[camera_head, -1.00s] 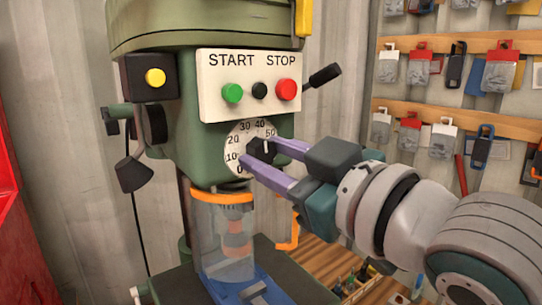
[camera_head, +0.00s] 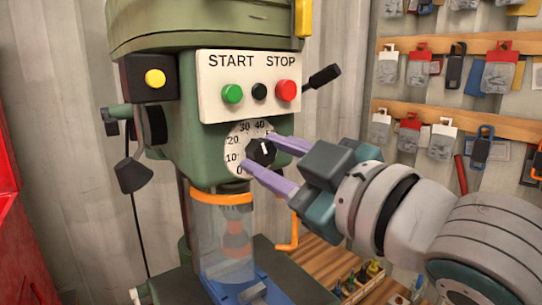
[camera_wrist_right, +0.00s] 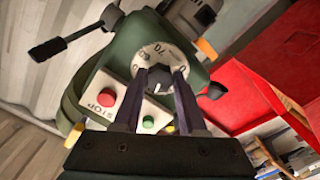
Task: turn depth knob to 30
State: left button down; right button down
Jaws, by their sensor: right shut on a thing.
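The depth knob (camera_head: 260,152) is black with a pale pointer mark. It sits in the middle of a white numbered dial (camera_head: 232,144) on the green drill press. In the head view the mark points upward, roughly toward the 40 side; its exact reading is hard to tell. My right gripper (camera_head: 259,155) reaches in from the right, with one purple finger above and one below the knob, shut on it. In the right wrist view the knob (camera_wrist_right: 160,78) sits between the two finger tips. My left gripper is not in view.
A START/STOP panel (camera_head: 215,85) with green, black and red buttons is just above the dial. A black-tipped lever (camera_head: 325,75) sticks out to its right. A clear guard (camera_head: 225,240) with an orange rim is below. A tool wall is at right.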

jog(key=shift+c, duration=2.3)
grip_release()
jog(key=shift+s+d+f, duration=0.1)
jog(key=shift+s+d, duration=0.15)
jog(key=shift+s, duration=0.1)
jog(key=b+v, duration=0.3)
jog(key=v, duration=0.6)
jog(key=shift+b, duration=0.35)
